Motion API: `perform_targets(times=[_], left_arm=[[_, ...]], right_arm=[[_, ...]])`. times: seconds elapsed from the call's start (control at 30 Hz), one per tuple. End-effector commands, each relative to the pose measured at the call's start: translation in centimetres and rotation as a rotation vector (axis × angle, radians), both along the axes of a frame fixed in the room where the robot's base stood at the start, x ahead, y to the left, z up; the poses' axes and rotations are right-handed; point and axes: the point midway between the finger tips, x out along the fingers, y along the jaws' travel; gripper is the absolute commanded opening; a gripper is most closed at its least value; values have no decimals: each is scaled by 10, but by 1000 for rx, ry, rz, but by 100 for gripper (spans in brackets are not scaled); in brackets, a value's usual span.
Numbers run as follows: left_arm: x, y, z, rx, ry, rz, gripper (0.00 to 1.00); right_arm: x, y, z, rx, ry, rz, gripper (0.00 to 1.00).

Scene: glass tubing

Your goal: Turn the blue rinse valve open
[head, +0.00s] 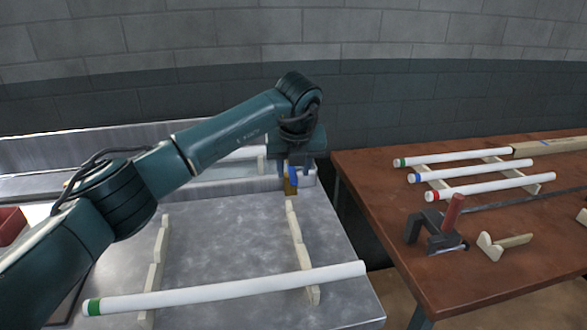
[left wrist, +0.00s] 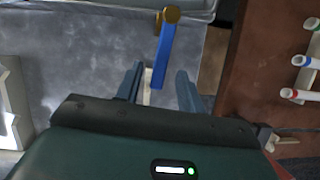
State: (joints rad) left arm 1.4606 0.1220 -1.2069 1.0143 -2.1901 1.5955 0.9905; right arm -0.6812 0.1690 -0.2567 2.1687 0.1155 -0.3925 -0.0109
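The blue rinse valve handle (head: 293,178) is a short flat lever on a brass valve body (head: 290,190) at the front of the metal sink trough. In the left wrist view the blue lever (left wrist: 165,52) runs from the brass pivot (left wrist: 171,14) down toward me, slightly tilted. My left gripper (head: 294,167) is over the valve, pointing down. In the left wrist view its two fingers (left wrist: 160,72) are apart, and the lever's free end shows between them. I see no contact with either finger. My right gripper is not in view.
A white glass tube with a green end (head: 225,289) lies across wooden rests on the metal bench (head: 230,235). At right, a brown table (head: 380,185) holds several white tubes and a black clamp (head: 436,234) with a red handle. A gap separates bench and table.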

Motion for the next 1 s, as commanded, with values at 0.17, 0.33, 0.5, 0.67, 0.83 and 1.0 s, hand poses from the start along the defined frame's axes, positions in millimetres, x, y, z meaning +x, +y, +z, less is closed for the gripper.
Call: perform_targets(times=[0.17,0.33,0.5,0.67,0.83,1.0], left_arm=[[-12,-3,32,-1,-6,-2,38],[-27,-6,68,-1,-6,-2,38],[-39,-8,97,0,-5,-2,38],[-45,-9,111,-1,-3,-1,38],[-47,-9,115,-1,-2,0,38],[-47,-9,115,-1,-1,0,38]], right_arm=[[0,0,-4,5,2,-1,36],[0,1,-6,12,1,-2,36],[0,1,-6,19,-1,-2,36],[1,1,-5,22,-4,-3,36],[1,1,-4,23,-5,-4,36],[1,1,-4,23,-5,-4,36]])
